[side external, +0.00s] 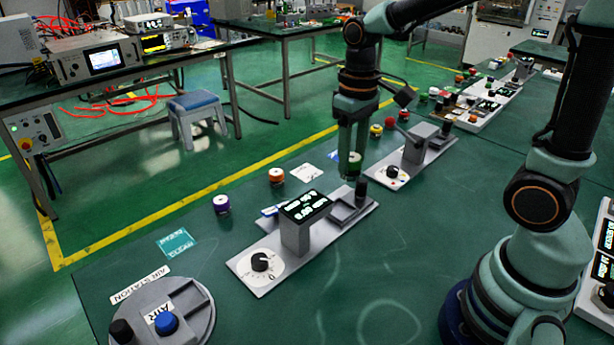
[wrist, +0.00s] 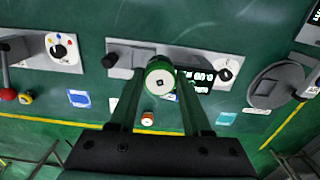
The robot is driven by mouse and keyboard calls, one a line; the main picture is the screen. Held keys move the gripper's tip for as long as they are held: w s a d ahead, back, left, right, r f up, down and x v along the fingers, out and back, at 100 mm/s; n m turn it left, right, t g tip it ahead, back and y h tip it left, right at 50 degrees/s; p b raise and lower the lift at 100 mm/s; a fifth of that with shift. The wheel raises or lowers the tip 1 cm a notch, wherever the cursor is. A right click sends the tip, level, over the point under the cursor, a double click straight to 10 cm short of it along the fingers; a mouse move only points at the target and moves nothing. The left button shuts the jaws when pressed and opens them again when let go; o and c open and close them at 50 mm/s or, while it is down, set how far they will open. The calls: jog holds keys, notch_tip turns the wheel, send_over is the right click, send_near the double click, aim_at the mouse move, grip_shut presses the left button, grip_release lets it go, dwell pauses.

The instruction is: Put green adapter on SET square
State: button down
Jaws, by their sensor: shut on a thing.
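My gripper (side external: 352,172) points down over the table and is shut on the green adapter (wrist: 160,84). The adapter is a round piece with a pale top and a small dark centre. It sits between the fingers and shows partly in the side view (side external: 355,158). It appears held above the table, behind the nearest grey station (side external: 330,231), near that station's square recess (side external: 344,212). Flat cards lie on the table: white (side external: 304,172), blue (side external: 350,155), blue-and-white (side external: 272,210) and teal (side external: 177,242). I cannot read which one is SET.
An orange adapter (side external: 276,177) and a purple adapter (side external: 221,204) stand left of my gripper. A black post (side external: 361,190) rises at the station's right end. A second station (side external: 412,160) lies behind right. The round AIR station (side external: 162,312) is at front left. Front table surface is clear.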

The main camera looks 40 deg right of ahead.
jog(key=n, duration=0.2)
jog(key=w+r+n, duration=0.1)
jog(key=shift+w+d+n, duration=0.1)
jog(key=shift+d+n, duration=0.3)
jog(key=w+d+r+n, duration=0.3)
jog(key=r+n, duration=0.1)
jog(key=n, duration=1)
jog(key=shift+w+d+r+n, duration=0.15)
jog(key=shift+w+d+n, duration=0.05)
jog(key=shift+n, duration=0.1)
notch_tip(320, 180, down, 20)
jog(key=shift+r, duration=0.2)
jog(key=shift+f, duration=0.15)
jog(key=shift+c, duration=1.7)
grip_release()
